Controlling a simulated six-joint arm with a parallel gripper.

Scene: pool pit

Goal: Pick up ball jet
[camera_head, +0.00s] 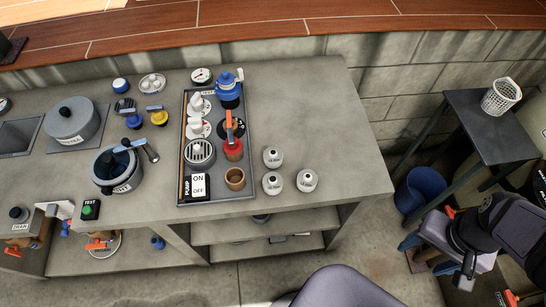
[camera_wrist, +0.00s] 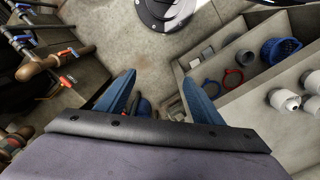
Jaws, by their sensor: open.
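One is at the back (camera_head: 273,156), one at the front left (camera_head: 272,184) and one at the front right (camera_head: 307,180). They look like ball jets, but I cannot tell them apart. White fittings also show at the right edge of the wrist view (camera_wrist: 284,100). My gripper (camera_wrist: 160,95) has its blue fingers spread and empty. It hangs low, right of the counter and well away from the fittings.
A tray (camera_head: 215,110) with pump switches, valves and a blue-topped fitting lies left of the white fittings. A dark side table (camera_head: 490,130) with a white basket (camera_head: 501,97) stands at the right, a blue bucket (camera_head: 420,190) below it. Open shelves (camera_head: 260,230) lie under the counter.

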